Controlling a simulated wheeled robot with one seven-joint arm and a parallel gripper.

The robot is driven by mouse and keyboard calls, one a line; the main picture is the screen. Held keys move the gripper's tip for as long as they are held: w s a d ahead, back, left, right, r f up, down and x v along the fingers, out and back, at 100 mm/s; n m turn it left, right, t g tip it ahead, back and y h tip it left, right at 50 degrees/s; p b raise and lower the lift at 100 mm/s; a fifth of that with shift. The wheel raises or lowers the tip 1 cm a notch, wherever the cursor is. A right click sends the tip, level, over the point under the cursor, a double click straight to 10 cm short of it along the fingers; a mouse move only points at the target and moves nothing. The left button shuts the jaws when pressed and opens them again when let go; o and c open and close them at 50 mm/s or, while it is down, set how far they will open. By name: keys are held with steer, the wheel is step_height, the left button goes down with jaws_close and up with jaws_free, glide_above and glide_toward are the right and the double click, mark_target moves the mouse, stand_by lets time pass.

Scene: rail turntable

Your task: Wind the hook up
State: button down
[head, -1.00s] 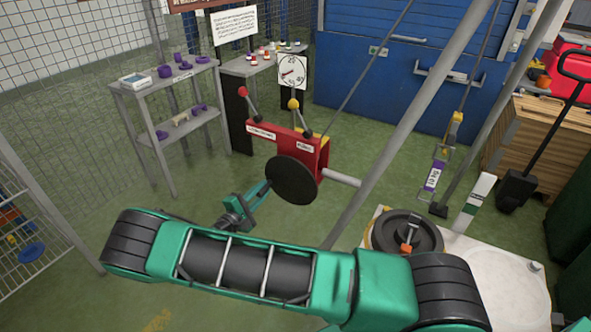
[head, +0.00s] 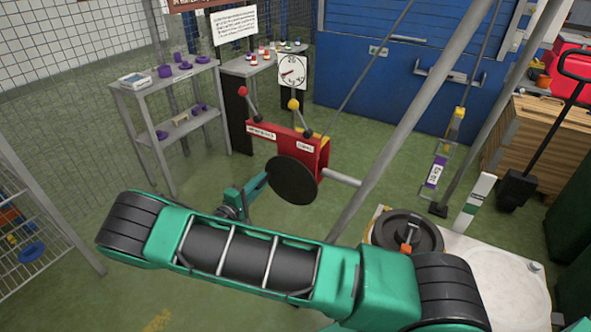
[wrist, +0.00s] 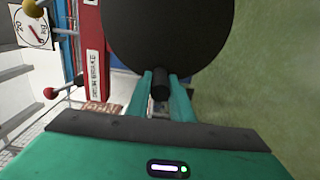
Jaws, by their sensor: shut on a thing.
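A red winch (head: 304,150) with a black disc (head: 293,181) on its near side stands mid-floor. In the wrist view the disc (wrist: 165,30) fills the top. A black handle (wrist: 160,86) sticks out from its lower edge. My gripper (wrist: 162,88) is shut on this handle, one green finger on each side. In the head view my gripper (head: 262,184) is at the disc's left edge; the handle is too small to tell there. A yellow block (head: 457,117) is on a line at right, above a purple-labelled piece (head: 434,174). A hook shape is not clear.
Two levers with red (head: 243,91) and yellow (head: 293,104) knobs rise from the winch. A dial (head: 293,72) stands behind. A grey pole (head: 400,120) slants past on the right.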

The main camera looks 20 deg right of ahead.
steer(key=shift+r+m, duration=1)
steer(key=shift+m, duration=0.1)
steer(key=c, duration=1.4)
jaws_free()
steer(key=shift+o, duration=0.2)
steer(key=shift+f, duration=0.1)
steer(key=v, duration=0.8)
steer(key=shift+s, duration=0.1)
steer(key=shift+x, duration=4.1)
